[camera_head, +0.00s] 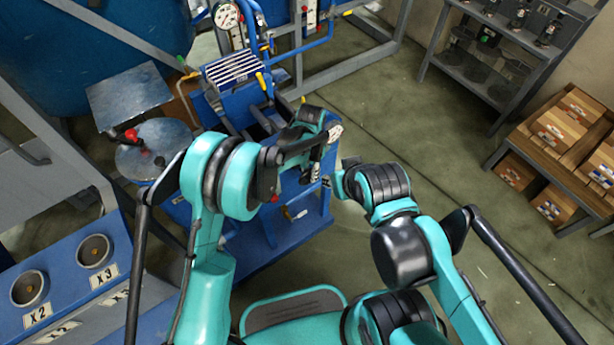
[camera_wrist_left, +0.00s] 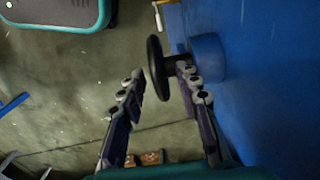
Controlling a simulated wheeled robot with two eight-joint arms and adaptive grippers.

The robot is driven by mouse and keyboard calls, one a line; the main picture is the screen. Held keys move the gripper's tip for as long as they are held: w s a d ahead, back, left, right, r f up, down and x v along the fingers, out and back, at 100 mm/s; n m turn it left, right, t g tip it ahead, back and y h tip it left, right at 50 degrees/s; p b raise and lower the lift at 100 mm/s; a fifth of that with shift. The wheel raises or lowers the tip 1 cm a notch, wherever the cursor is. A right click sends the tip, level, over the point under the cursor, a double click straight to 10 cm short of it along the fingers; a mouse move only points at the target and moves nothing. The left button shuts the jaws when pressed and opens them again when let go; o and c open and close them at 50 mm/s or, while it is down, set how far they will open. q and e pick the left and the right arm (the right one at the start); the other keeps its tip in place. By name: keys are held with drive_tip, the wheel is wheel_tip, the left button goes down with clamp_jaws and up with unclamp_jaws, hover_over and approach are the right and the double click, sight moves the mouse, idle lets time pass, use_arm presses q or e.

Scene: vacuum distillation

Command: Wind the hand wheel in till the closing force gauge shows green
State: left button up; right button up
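The hand wheel (camera_wrist_left: 156,68) shows in the left wrist view as a black disc seen nearly edge-on, on a short shaft from a blue housing (camera_wrist_left: 210,58). My left gripper (camera_wrist_left: 159,76) is open, with one finger on each side of the wheel's rim; I cannot tell whether either finger touches it. In the head view my left gripper (camera_head: 318,150) is at the right side of the blue machine (camera_head: 272,222), and the wheel is mostly hidden there. A small white dial (camera_head: 335,132) shows just beyond it, too small to read. My right gripper (camera_head: 343,180) is close by; its fingers are unclear.
A round pressure gauge (camera_head: 226,15) and blue pipes are at the back. A wooden bench with boxes (camera_head: 555,130) and a dark shelf (camera_head: 485,70) stand at the right. The floor between is clear.

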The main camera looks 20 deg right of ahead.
sight(310, 183)
use_arm(q)
drive_tip(key=shift+f+b, duration=0.4)
drive_tip(key=shift+f, duration=1.2)
clamp_jaws()
drive_tip(key=shift+d, duration=0.1)
